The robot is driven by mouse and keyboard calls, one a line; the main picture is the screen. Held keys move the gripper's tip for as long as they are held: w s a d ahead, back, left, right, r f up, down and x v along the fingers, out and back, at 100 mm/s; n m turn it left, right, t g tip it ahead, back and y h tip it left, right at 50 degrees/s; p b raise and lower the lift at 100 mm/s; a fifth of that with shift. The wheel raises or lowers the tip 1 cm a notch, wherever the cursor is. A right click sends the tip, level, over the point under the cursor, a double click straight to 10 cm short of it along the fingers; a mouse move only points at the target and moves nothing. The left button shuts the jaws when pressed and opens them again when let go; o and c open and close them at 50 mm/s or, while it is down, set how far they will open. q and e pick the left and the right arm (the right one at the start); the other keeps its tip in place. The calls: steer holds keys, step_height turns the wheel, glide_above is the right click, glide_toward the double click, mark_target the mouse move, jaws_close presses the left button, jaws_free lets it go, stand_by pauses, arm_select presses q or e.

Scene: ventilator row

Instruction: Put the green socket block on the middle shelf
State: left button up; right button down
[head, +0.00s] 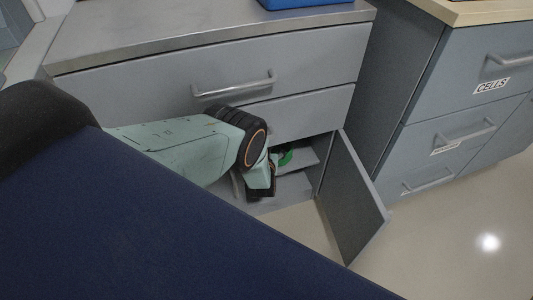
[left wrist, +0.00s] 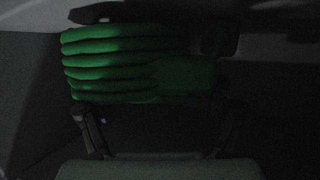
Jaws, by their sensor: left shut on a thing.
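My left arm comes in from the left in the head view and reaches into the open cabinet. Its gripper (head: 272,166) is mostly hidden behind my own wrist. The green socket block (head: 285,157) shows as a small green patch at the gripper, inside the cabinet. In the dark left wrist view the green block (left wrist: 130,70) has several rounded ridges and lies at the fingertips of my left gripper (left wrist: 160,115), which is shut on it. A shelf (head: 305,158) shows beside the block; I cannot tell whether they touch. My right gripper is not in view.
The cabinet door (head: 352,205) stands open to the right of the opening. The cabinet floor (head: 293,186) lies below the shelf. Closed drawers (head: 300,70) are above the opening. A blue object (head: 300,3) stands on the counter. Bare floor (head: 450,240) is at the right.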

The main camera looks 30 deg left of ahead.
arm_select(q)
steer(key=o, duration=1.5)
steer(key=shift+s+f, duration=0.6)
steer(key=shift+f, duration=0.3)
steer(key=shift+o, duration=1)
steer(key=shift+w+r, duration=0.1)
steer(key=shift+w, duration=0.1)
steer(key=shift+s+d+r+p, duration=0.15)
steer(key=shift+s+r+p, duration=0.15)
steer(key=shift+r+p, duration=0.1)
steer(key=p+v, duration=0.3)
steer(key=v, duration=0.2)
steer(key=shift+s+d+r, duration=0.1)
steer(key=shift+s+r, duration=0.05)
steer(key=shift+r, duration=0.05)
steer(key=shift+s+d+r+p, duration=0.15)
steer(key=shift+s+d+p, duration=0.1)
steer(key=shift+s+p, duration=0.25)
